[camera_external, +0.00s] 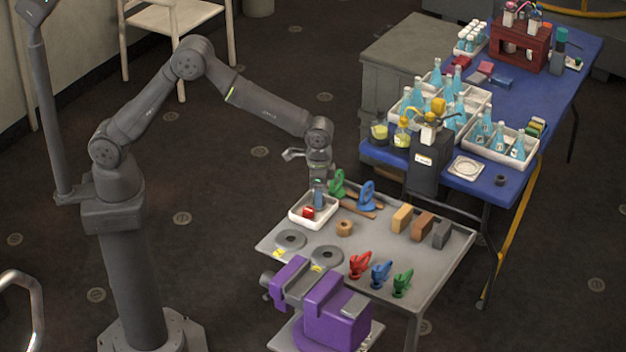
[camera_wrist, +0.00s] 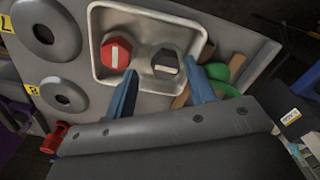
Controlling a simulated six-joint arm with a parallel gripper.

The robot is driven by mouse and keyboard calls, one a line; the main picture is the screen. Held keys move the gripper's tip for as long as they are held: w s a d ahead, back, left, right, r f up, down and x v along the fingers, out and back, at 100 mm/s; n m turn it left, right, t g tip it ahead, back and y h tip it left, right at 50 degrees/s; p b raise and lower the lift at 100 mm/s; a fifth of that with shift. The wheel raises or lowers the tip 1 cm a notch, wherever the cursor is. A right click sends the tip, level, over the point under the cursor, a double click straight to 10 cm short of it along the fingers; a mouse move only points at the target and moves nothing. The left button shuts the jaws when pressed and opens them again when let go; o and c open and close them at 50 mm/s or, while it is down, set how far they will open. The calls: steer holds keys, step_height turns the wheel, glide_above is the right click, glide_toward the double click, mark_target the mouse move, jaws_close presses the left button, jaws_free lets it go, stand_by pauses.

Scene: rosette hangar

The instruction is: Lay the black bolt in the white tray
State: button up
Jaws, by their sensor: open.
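The white tray (camera_external: 333,221) stands on the grey table, and it fills the top of the wrist view (camera_wrist: 100,40). The black bolt (camera_wrist: 167,60) is inside the tray in the wrist view, on the right, with a white mark on its dark head. A red bolt (camera_wrist: 116,52) is in the tray to its left; it also shows in the external view (camera_external: 308,212). My gripper (camera_external: 319,204) points down at the tray. In the wrist view my gripper (camera_wrist: 162,72) is open, its blue fingers on either side of the black bolt's near edge. In the external view my gripper hides the black bolt.
Green and blue tools (camera_external: 367,196) stand close behind the tray. Grey discs (camera_external: 290,240) and a tan nut (camera_external: 344,228) lie in front. Coloured blocks (camera_external: 422,226), small clamps (camera_external: 381,273) and a purple vise (camera_external: 336,318) are farther right and front. A blue bench (camera_external: 555,75) holds bottles.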

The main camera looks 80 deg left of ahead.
step_height(320, 180, up, 12)
stand_by(0.3)
step_height(320, 180, down, 13)
steer(key=shift+f, duration=0.2)
steer(key=shift+r, duration=0.3)
stand_by(0.3)
